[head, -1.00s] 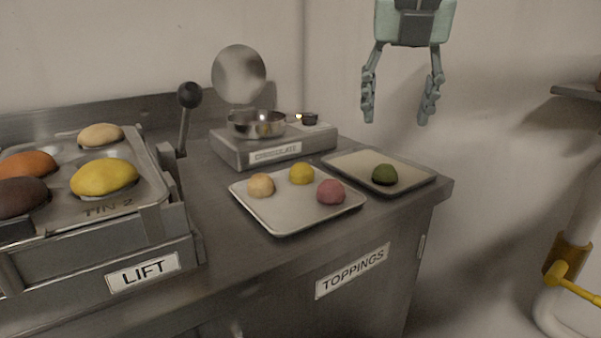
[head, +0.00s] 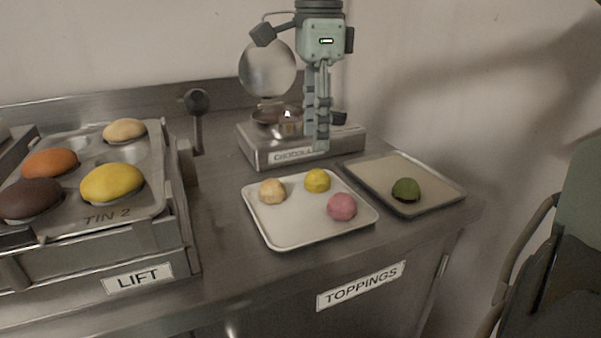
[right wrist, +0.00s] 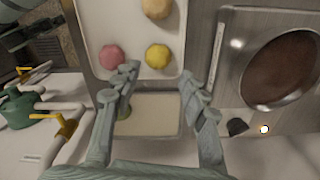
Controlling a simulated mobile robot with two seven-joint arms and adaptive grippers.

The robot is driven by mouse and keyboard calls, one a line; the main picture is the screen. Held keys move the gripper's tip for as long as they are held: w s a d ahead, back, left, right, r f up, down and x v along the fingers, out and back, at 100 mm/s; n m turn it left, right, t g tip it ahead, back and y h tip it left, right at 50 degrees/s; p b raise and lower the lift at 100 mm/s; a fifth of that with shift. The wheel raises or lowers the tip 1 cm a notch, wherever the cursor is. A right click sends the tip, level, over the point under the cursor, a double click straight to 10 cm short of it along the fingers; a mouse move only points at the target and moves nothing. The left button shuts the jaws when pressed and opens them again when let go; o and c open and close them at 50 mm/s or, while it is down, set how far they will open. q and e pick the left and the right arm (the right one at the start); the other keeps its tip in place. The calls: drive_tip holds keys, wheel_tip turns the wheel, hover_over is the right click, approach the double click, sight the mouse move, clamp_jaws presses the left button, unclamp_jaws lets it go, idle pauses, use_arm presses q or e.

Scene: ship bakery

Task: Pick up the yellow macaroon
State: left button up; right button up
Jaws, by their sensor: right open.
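The yellow macaroon (head: 317,180) sits at the back of a light tray (head: 290,238), between a beige macaroon (head: 272,191) and a pink macaroon (head: 342,207). My right gripper (head: 320,146) is seen nearly edge-on, pointing down, its tips just above the yellow macaroon in the head view and apart from it. In the right wrist view the right gripper (right wrist: 159,76) is open and empty, and the yellow macaroon (right wrist: 158,56) shows between and a little beyond its fingertips. My left gripper is not in view.
A second tray (head: 440,197) with a green macaroon (head: 405,190) stands to the right. The chocolate warmer (head: 250,152) with its pan stands behind, close to the right gripper. A lift (head: 165,240) holding a tin of larger buns is at the left.

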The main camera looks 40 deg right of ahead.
sight(318, 170)
drive_tip(key=shift+f, duration=0.3)
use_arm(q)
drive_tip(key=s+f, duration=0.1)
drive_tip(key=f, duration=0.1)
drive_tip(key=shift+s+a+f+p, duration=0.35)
use_arm(e)
drive_tip(key=f, duration=0.7)
drive_tip(key=shift+s+d+f, duration=0.1)
drive_tip(key=shift+s, duration=0.1)
drive_tip(key=c, duration=0.4)
